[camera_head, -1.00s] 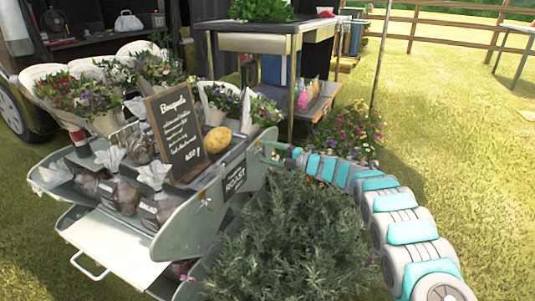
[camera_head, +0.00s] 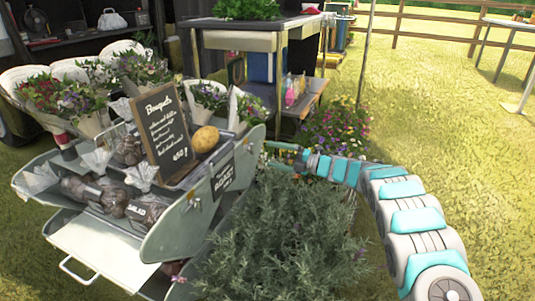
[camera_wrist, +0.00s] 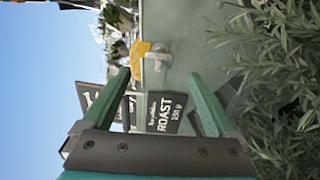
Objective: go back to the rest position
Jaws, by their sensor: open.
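My gripper (camera_head: 277,154) is at the end of my teal and white arm, beside the right end of the grey flower stand (camera_head: 180,222). In the wrist view my gripper (camera_wrist: 160,76) has its two green fingers apart, with nothing held between them. Beyond the fingers are the stand's grey side, a dark "ROAST" sign (camera_wrist: 165,112) and a yellow object (camera_wrist: 139,58). Whether the fingers touch the stand cannot be told.
The stand bears wrapped bouquets (camera_head: 88,95), a "Bouquets" chalkboard (camera_head: 165,132) and a yellow potato-like item (camera_head: 205,139). A bushy green plant (camera_head: 285,245) fills the space below my arm. A table (camera_head: 245,40) stands behind. Open grass (camera_head: 465,150) lies right.

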